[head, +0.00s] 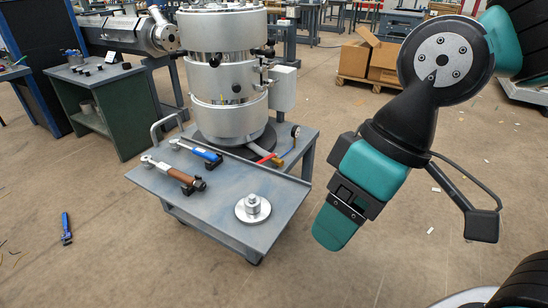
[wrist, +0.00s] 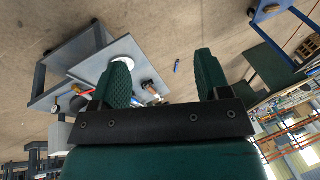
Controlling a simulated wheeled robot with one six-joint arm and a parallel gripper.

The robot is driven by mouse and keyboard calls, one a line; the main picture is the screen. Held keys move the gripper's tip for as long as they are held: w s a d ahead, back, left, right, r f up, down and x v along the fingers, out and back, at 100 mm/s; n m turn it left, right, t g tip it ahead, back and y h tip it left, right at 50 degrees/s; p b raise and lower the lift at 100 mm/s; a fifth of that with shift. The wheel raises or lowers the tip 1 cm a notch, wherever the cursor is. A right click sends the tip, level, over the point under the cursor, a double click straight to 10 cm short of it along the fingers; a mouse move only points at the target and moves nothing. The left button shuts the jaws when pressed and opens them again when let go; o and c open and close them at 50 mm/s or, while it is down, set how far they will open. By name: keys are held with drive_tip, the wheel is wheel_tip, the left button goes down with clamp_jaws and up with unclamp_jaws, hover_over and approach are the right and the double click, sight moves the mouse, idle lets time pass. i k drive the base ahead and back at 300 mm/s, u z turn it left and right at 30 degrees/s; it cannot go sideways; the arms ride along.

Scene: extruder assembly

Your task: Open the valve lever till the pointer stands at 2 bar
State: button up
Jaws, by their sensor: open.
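The valve lever (head: 267,158) is a small red handle on a brass fitting (head: 278,162), low at the right of the silver vessel's base on the cart. A small round gauge (head: 295,131) stands just behind it at the cart's right edge. Its face is too small to read the pointer. In the wrist view a bit of red, likely the lever (wrist: 88,93), shows left of the left finger. My gripper (head: 335,228) hangs in front and to the right of the cart, apart from the lever. In the wrist view my gripper (wrist: 162,65) is open and empty.
The silver vessel (head: 225,75) stands on the grey cart (head: 205,215). The cart top also bears a blue-handled tool (head: 195,150), a brown-handled tool (head: 175,174) and a flanged metal disc (head: 253,208). A blue tool (head: 66,229) lies on the floor. Cardboard boxes (head: 370,57) stand behind.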

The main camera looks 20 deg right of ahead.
sight(273, 155)
drive_tip(key=z, duration=0.35)
drive_tip(key=k, duration=0.25)
drive_tip(key=u, duration=1)
drive_tip(key=i, duration=1.45)
drive_tip(key=z, duration=0.6)
